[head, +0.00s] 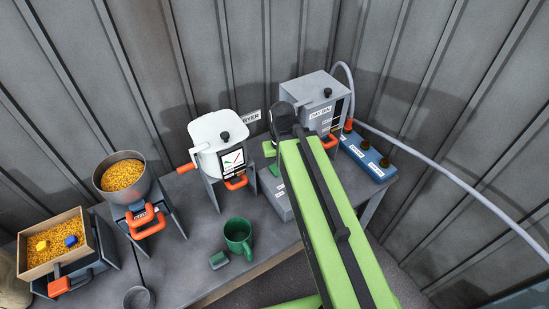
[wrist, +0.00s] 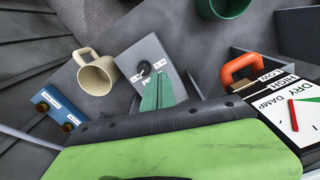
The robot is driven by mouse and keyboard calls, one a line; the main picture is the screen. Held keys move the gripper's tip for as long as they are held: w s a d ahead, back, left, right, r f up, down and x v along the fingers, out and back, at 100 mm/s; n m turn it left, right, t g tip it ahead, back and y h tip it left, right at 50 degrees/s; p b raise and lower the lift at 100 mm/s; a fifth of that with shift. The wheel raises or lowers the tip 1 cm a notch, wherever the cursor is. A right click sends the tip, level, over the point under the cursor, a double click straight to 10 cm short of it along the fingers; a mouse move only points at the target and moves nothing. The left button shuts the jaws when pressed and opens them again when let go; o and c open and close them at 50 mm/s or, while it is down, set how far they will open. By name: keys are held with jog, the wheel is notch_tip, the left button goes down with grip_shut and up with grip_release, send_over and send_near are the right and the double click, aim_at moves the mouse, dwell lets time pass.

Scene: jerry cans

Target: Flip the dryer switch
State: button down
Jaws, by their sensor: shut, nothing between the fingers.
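A grey switch box (wrist: 137,58) with a round black switch (wrist: 144,67) and a small white label on either side shows in the wrist view. The label text is too small to read. My gripper (wrist: 158,75) is shut and empty, its green fingertips right beside the switch; I cannot tell whether they touch it. In the head view the box (head: 277,197) sits low beside my green arm, and its switch is hidden. A partly covered sign ending in "RYER" (head: 249,117) stands behind my gripper (head: 270,158).
A white hopper (head: 207,130) with a dry/damp dial (wrist: 300,112) and orange handle (wrist: 240,68) stands close by. A cream mug (wrist: 98,73), green mug (head: 238,234) and blue block (head: 367,157) are near. A grey machine (head: 312,88) stands behind my arm.

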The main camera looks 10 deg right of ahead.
jog(key=w+d+n+t+y+b, duration=0.15)
jog(key=w+n+t, duration=0.25)
jog(key=w, duration=0.7)
jog(key=b, duration=1.3)
send_near(272, 166)
jog(key=x, duration=0.6)
jog(key=shift+w+a+f, duration=0.15)
jog(key=shift+w+f, duration=0.1)
jog(key=shift+w, duration=0.05)
jog(key=shift+w+f+g+h, duration=0.25)
jog(key=shift+w+g, duration=0.1)
jog(key=shift+g, duration=0.15)
jog(key=shift+s, duration=0.25)
jog(key=shift+s+r, duration=0.1)
